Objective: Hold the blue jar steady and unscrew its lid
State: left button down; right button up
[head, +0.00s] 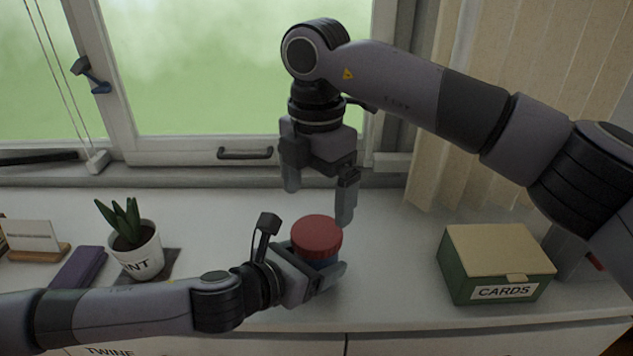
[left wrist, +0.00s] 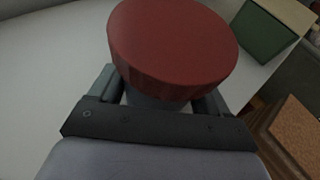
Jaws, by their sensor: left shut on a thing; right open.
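The blue jar (head: 329,263) stands on the white counter near its front edge, mostly hidden by my left gripper. Its red lid (head: 316,236) is on top, and the lid also fills the upper middle of the left wrist view (left wrist: 172,42). My left gripper (head: 328,281) is shut around the jar's body, below the lid. In the left wrist view its fingers (left wrist: 160,100) lie on both sides under the lid. My right gripper (head: 318,207) points down above the lid and a little behind it in the picture, open and empty, apart from the lid.
A green card box (head: 493,274) with a tan lid stands to the right. A potted plant (head: 136,253), a dark purple book-like item (head: 78,268) and a card holder (head: 33,243) stand to the left. A window (head: 235,75) is behind. The counter (head: 390,255) between jar and box is clear.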

aim_at(317, 231)
notch_tip(317, 231, down, 7)
jog(key=shift+r, duration=0.1)
dwell(0.3)
jog(key=c, duration=1)
jog(key=n, duration=0.6)
jog(key=shift+n, duration=0.4)
